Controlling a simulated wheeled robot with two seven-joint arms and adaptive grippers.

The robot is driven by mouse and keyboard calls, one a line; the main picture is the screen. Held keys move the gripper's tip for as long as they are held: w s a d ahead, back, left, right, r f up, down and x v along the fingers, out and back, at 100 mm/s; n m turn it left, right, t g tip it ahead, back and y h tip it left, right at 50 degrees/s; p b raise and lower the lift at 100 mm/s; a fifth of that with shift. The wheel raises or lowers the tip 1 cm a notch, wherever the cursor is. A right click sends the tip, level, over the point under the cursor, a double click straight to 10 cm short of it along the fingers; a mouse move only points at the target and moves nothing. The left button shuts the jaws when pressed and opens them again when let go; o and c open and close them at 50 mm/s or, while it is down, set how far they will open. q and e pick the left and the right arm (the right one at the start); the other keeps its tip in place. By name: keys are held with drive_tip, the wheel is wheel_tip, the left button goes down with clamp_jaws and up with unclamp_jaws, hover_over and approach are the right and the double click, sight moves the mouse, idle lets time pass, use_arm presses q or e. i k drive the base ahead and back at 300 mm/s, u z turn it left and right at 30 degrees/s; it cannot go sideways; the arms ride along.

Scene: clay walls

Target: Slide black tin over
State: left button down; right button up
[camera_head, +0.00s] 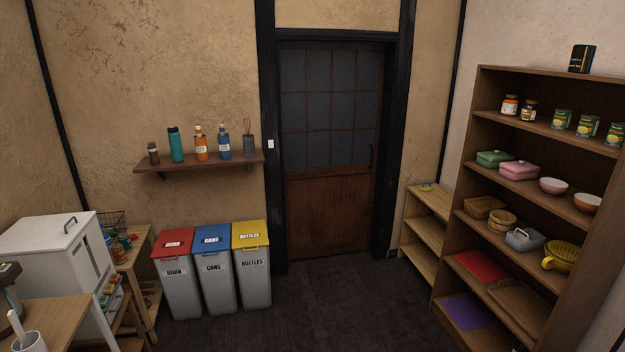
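A black tin (581,59) with gold-coloured markings stands upright on the top board of the tall brown shelf unit (545,76) at the right. It is near the middle of the part of that board in view. No gripper or arm shows in the head view, and nothing touches the tin.
The shelf unit's lower boards hold jars, green cans (562,119), lidded dishes, bowls and baskets. A low wooden shelf (428,202) stands beside it. Three bins (213,284) and a white cabinet (50,262) are at the left. The dark floor (335,310) in the middle is clear.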

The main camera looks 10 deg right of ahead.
sight(578, 64)
drive_tip(key=z, duration=0.2)
drive_tip(key=i, duration=1.75)
drive_tip(key=z, duration=1.05)
drive_tip(key=i, duration=1)
drive_tip(key=z, duration=1.75)
drive_tip(key=i, duration=0.9)
drive_tip(key=z, duration=0.45)
